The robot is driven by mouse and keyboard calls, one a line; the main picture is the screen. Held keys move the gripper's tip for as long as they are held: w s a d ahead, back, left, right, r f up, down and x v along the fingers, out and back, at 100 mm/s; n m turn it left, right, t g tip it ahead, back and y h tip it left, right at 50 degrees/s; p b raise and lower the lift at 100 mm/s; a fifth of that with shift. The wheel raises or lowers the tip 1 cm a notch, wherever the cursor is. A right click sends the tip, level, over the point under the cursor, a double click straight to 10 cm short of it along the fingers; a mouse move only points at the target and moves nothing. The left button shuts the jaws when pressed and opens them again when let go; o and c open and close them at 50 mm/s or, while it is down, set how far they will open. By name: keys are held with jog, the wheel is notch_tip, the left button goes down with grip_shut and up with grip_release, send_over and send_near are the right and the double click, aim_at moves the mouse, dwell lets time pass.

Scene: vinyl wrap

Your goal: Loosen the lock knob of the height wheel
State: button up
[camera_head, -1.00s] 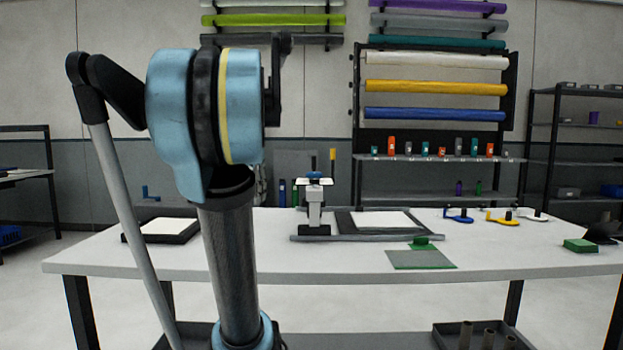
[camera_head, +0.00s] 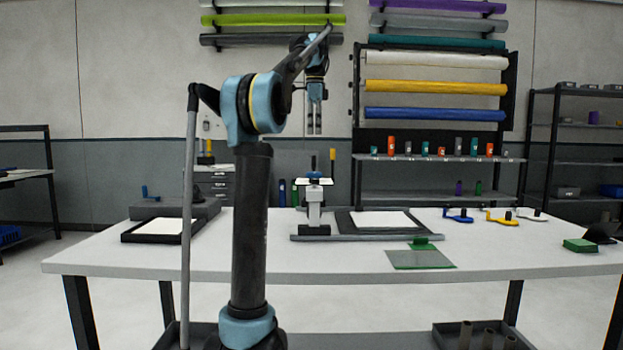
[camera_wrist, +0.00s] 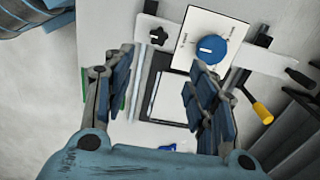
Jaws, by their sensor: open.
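The height wheel (camera_wrist: 211,48) is a round blue dial on a white marked plate (camera_wrist: 187,22) in the wrist view. A small dark star-shaped knob (camera_wrist: 158,36), which looks like the lock knob, is left of the wheel. In the head view the press device (camera_head: 314,208) stands upright on the table, its blue wheel (camera_head: 314,175) on top. My gripper (camera_head: 314,130) points down above it, apart from it. In the wrist view my gripper (camera_wrist: 163,72) is open and empty, its fingers below the knob and wheel in the picture.
A yellow-handled lever (camera_wrist: 262,112) sticks out to the right of the wheel. The framed white sheet (camera_head: 380,222) lies right of the device, and a green-edged plate (camera_head: 422,259) is nearer. Rolls (camera_head: 436,88) hang on the wall behind.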

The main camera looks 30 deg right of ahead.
aim_at(314, 181)
notch_tip(314, 181, down, 17)
jog(key=shift+f, duration=0.15)
dwell(0.6)
jog(key=c, duration=1)
